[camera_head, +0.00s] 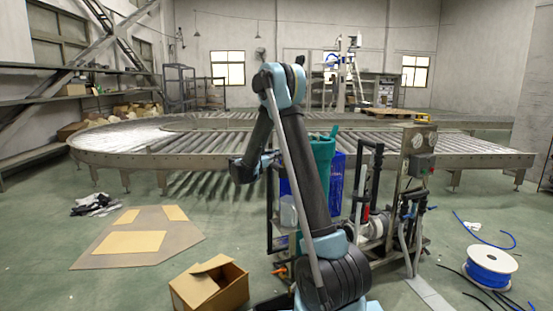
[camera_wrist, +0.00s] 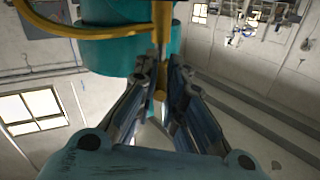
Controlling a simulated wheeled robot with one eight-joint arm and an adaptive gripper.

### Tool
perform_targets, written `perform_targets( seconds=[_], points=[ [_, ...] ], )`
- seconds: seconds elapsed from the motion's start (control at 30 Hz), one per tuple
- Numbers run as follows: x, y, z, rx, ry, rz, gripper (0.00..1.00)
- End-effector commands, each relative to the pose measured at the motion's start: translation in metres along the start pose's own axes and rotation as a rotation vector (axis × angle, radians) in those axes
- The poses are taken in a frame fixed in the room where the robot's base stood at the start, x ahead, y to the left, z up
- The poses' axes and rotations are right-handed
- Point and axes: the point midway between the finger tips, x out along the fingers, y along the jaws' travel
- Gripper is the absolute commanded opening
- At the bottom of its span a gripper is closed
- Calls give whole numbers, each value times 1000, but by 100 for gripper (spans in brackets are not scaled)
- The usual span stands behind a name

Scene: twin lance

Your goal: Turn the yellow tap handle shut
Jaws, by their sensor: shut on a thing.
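The yellow tap handle (camera_wrist: 161,28) shows in the wrist view as an upright yellow bar in front of a teal cylinder. My gripper (camera_wrist: 160,80) has its two fingers on either side of the bar's lower part and is shut on it. The bar's lower end shows between the fingers. A yellow curved pipe or hose (camera_wrist: 60,28) runs to the left of it. In the head view a teal tank (camera_head: 322,158) stands behind my arm. The handle and my fingertips are hidden there.
A pump stand with a gauge panel (camera_head: 418,140) is right of my arm. A cardboard box (camera_head: 210,288) and a flat cardboard sheet (camera_head: 135,240) lie on the floor at left. A blue cable spool (camera_head: 489,265) is at right. A roller conveyor (camera_head: 200,150) crosses behind.

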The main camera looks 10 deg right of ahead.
Motion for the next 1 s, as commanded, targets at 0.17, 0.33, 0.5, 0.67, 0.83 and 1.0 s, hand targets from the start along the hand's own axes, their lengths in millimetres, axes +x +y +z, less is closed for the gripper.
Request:
perform_targets(
  seconds=[0.17,0.33,0.5,0.67,0.83,1.0],
  points=[
    [0,-7,2,0,18,94,0],
    [2,-13,4,0,42,218,0],
    [3,-17,5,0,62,321,0],
    [3,-19,5,0,71,369,0],
    [3,-18,6,0,71,377,0],
    [3,-18,6,0,70,376,0]
  ],
)
